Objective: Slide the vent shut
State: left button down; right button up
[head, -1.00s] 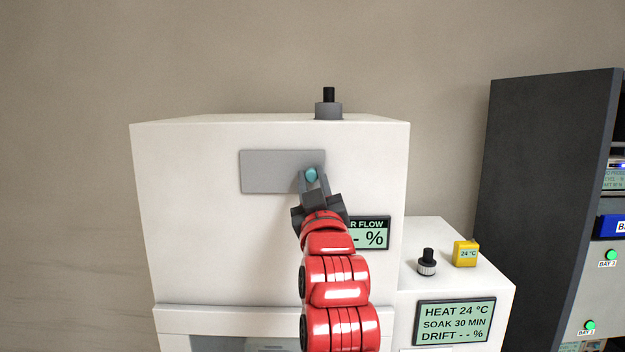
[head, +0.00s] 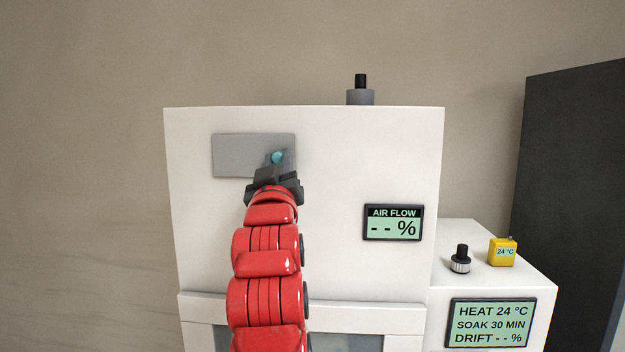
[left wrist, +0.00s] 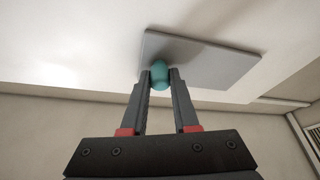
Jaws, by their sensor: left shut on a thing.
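The vent's slide is a flat grey plate (head: 232,155) on the upper left front of a white cabinet (head: 350,150). A small teal knob (head: 277,158) stands out near the plate's right end. My left gripper (head: 276,162) is shut on the knob, with a finger on each side of it. The left wrist view shows the teal knob (left wrist: 160,76) between the fingertips and the grey plate (left wrist: 212,62) behind it. What lies behind the plate is hidden; no opening shows beside it. My right gripper is not in view.
An air flow display (head: 393,223) reading "- - %" is right of my arm. A lower white unit carries a black knob (head: 461,258), a yellow block (head: 502,252) and a heat display (head: 491,323). A dark cabinet (head: 575,160) stands at the right. The front left of the plate is clear.

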pick_arm(q)
jog(key=shift+a, duration=0.25)
jog(key=c, duration=0.7)
grip_release()
jog(key=shift+o, duration=0.2)
jog(key=b+v, duration=0.7)
jog(key=v, duration=1)
jog(key=shift+s+f, duration=0.15)
